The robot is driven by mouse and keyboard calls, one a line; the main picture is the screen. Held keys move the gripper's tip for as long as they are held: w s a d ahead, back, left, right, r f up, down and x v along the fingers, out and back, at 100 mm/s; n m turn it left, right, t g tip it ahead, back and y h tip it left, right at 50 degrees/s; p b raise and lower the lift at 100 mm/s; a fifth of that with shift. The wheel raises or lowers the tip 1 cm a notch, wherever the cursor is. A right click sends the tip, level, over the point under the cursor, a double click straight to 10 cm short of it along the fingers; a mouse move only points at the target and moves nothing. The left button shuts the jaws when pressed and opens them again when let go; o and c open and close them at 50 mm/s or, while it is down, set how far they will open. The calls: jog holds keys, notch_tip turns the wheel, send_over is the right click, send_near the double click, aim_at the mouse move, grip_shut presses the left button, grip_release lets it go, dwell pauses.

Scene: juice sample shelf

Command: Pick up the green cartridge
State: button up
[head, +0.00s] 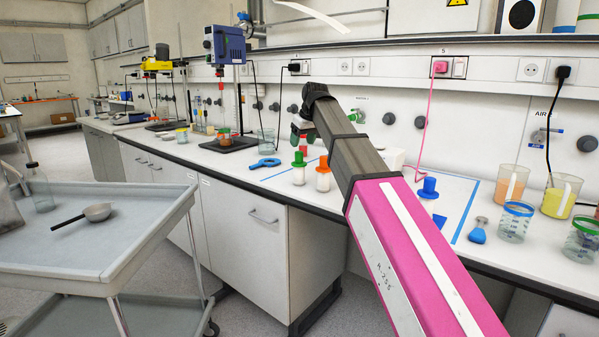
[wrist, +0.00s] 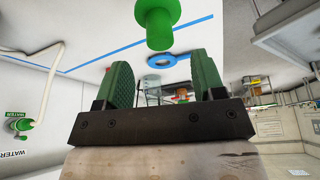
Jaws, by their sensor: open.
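The green cartridge (head: 299,169) stands upright on the white bench top, with a green cap over a pale body. In the wrist view its green part (wrist: 158,22) shows at the top edge, beyond the fingertips and roughly centred between them; the rest is out of frame. My gripper (wrist: 163,82) is open, its two green ribbed fingers apart with nothing between them. In the head view my gripper (head: 302,127) is above and behind the cartridge, small and partly hidden by my arm.
An orange-capped cartridge (head: 323,174) stands close right of the green one. A blue tool (head: 265,163) lies to the left. A blue-capped piece (head: 428,188) and beakers (head: 511,184) stand at right, beyond my arm. A grey cart (head: 150,252) is at front left.

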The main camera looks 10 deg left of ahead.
aim_at(299, 152)
jog(key=shift+x, duration=3.05)
jog(key=shift+s, duration=0.1)
grip_shut()
